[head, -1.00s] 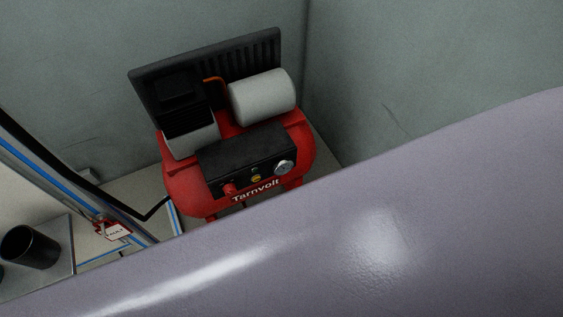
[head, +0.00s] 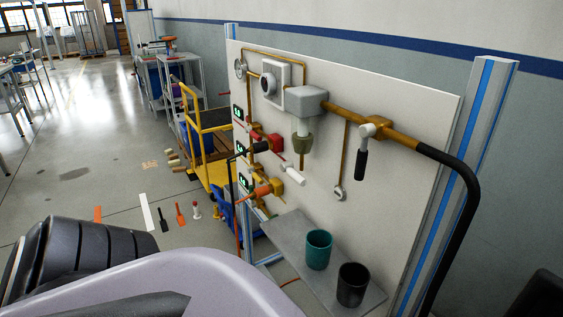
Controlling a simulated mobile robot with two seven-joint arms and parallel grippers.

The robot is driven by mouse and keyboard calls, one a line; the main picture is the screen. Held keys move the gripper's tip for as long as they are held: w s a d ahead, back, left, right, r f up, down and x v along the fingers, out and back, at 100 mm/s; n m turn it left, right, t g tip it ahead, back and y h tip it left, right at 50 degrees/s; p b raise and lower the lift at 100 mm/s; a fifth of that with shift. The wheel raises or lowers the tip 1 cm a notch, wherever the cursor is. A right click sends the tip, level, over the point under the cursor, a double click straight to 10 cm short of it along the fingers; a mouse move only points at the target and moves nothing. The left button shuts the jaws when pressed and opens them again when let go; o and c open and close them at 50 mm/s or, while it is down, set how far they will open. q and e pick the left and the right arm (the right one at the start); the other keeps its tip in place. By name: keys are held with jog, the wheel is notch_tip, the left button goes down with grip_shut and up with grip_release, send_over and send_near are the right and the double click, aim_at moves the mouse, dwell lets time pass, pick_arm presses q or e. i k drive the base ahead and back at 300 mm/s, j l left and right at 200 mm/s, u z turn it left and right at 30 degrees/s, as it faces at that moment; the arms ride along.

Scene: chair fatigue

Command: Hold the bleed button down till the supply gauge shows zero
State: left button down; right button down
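A white panel (head: 420,110) with brass pipes (head: 345,116) stands to the right, seen at a steep angle. A small round gauge (head: 240,68) sits at its upper left; its reading is too small to tell. A grey box with a round dark face (head: 268,84) is beside it. I cannot pick out which part is the bleed button. A valve with a black lever (head: 361,160) hangs near the right end of the pipe. Part of my arm crosses the lower left, but neither gripper shows.
A grey shelf (head: 290,237) below the panel holds a teal cup (head: 318,250) and a black cup (head: 352,284). A black hose (head: 472,200) curves down at right. A yellow cart (head: 205,125) stands beyond the panel. The floor at left is mostly open.

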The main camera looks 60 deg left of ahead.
aim_at(339, 192)
jog(key=u, duration=1.8)
